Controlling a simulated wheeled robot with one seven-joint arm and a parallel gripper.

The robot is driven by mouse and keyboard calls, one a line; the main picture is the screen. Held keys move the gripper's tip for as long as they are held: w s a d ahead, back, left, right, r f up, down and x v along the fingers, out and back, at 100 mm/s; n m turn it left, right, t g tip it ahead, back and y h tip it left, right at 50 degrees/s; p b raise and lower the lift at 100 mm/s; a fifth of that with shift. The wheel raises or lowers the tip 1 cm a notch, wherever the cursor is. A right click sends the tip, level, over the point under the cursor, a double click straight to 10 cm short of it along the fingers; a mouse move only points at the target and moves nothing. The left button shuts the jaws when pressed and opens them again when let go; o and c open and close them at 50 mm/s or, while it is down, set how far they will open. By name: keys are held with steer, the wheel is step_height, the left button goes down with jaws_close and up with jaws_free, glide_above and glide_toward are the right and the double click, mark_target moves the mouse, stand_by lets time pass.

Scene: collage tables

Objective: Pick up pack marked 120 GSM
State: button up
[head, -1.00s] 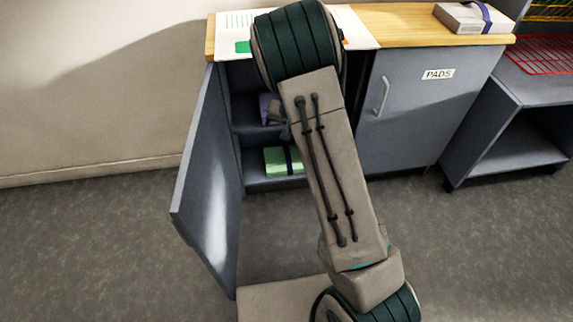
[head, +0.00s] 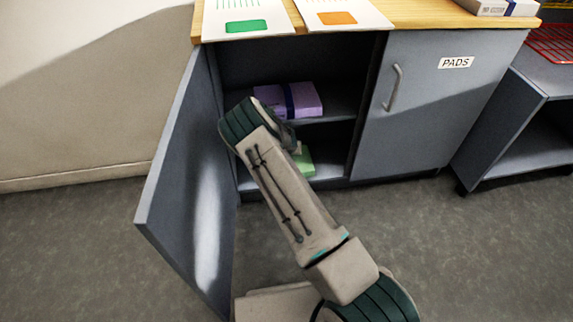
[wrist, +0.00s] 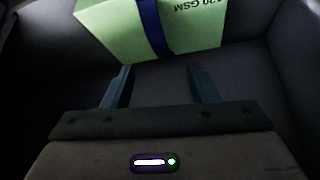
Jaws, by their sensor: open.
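The green pack with a dark blue band (wrist: 190,28) lies at the top of the wrist view. Its label reads "120 GSM", upside down and partly cut off by the frame edge. In the head view the green pack (head: 304,162) is on the lower shelf of the open cabinet, mostly hidden behind my arm. My gripper (wrist: 162,72) is open and empty. Its two fingers point toward the pack, with a small stretch of dark shelf seen between the fingertips and the pack. In the head view my gripper's fingers are hidden by my arm.
A purple pack (head: 288,99) with a dark band lies on the shelf above. The open cabinet door (head: 185,190) stands to the left of my arm. The closed door marked PADS (head: 440,100) is to the right. Sheets lie on the wooden top (head: 420,14).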

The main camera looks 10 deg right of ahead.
steer(key=shift+x, duration=3.3)
steer(key=shift+w+d+f, duration=0.15)
steer(key=shift+w+f, duration=0.05)
steer(key=shift+f, duration=0.2)
steer(key=shift+w+f, duration=0.4)
steer(key=shift+f, duration=0.05)
jaws_close()
steer(key=shift+w+r, duration=0.1)
steer(key=shift+r, duration=0.05)
